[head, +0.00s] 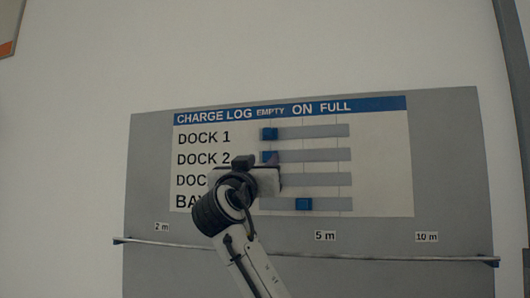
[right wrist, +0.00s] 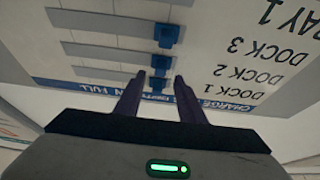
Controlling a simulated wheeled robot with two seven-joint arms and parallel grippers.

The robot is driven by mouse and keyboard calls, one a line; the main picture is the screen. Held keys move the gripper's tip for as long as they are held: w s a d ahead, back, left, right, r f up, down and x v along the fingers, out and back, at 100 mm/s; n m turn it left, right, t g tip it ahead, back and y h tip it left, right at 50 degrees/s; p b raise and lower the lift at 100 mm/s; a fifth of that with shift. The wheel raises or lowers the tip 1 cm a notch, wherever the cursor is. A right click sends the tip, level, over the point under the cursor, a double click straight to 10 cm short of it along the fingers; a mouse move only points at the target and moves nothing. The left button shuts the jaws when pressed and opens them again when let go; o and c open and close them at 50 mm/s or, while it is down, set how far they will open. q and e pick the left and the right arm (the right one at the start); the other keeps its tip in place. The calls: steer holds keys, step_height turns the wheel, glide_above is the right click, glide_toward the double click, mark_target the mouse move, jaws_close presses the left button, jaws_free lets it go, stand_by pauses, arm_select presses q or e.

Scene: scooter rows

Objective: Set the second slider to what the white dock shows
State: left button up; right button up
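The charge log board (head: 390,160) has rows for DOCK 1, DOCK 2, DOCK 3 and BAY 1 under EMPTY, ON and FULL. The second slider, the blue DOCK 2 one (head: 268,155), is at the EMPTY end, partly behind my right gripper (head: 276,160). In the right wrist view the DOCK 2 slider (right wrist: 163,62) lies just beyond the two fingertips. That gripper (right wrist: 160,76) is open with nothing held. I cannot tell whether it touches the board. The white dock is not in view. My left gripper is not in view.
The DOCK 1 slider (head: 270,134) is at EMPTY, and the BAY 1 slider (head: 303,204) is near ON. The DOCK 3 slider (right wrist: 168,34) is at its EMPTY end. A thin rail (head: 400,257) crosses the grey panel (head: 450,180) below, with distance labels above it.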

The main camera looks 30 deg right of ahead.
mark_target(267, 156)
steer(key=shift+p+x, duration=0.45)
steer(key=shift+x, duration=1.35)
jaws_close()
